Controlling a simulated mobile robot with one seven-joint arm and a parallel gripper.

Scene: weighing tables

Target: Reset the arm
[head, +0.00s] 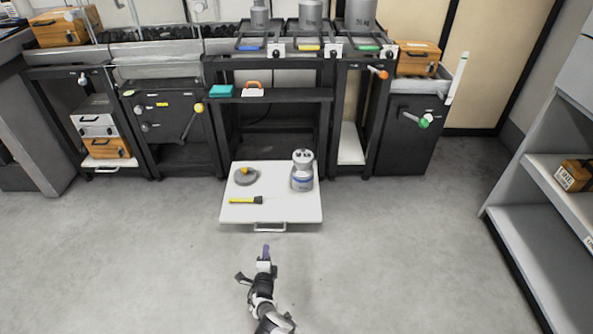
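My gripper (265,252) is at the lower middle of the head view, at the end of my arm, above the grey floor. It points away from me, toward the front edge of a white pull-out shelf (281,213). A small purple-blue part shows at its tip. I cannot tell whether that is a finger or a held thing, nor whether the fingers are open or shut. My gripper appears apart from the shelf and the things on it.
Black weighing tables (270,95) line the back. A grey rack (550,205) stands at right. The floor (400,250) around my arm is clear.

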